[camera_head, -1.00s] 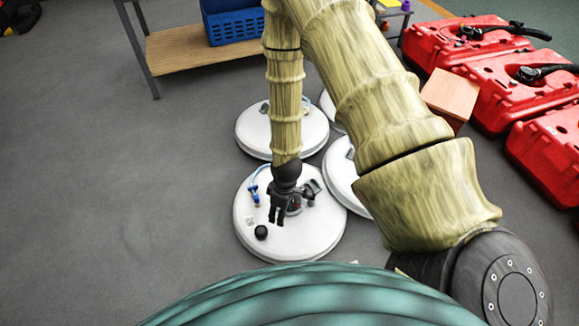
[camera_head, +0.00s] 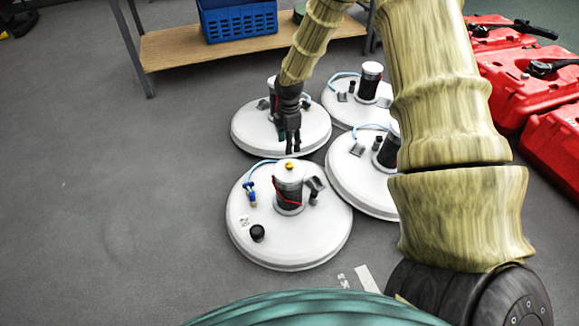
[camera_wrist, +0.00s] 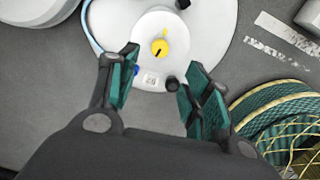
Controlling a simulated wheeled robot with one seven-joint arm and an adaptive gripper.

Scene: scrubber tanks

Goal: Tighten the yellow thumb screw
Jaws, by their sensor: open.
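The yellow thumb screw (camera_head: 289,165) sits on top of the grey cylinder (camera_head: 289,188) on the nearest white round tank (camera_head: 262,225). In the wrist view the screw (camera_wrist: 159,47) shows from above, with a dark slot across it and a small yellow mark (camera_wrist: 165,32) beside it. My gripper (camera_head: 290,148) is open and empty. In the head view its fingertips point down, above and behind the screw. In the wrist view the screw lies ahead of the two fingers (camera_wrist: 160,85), apart from them.
More white tanks (camera_head: 262,130) stand close behind and to the right. Red tanks (camera_head: 520,80) line the right side. A shelf (camera_head: 180,45) with a blue basket (camera_head: 238,20) is at the back. The floor (camera_head: 110,190) at left is clear.

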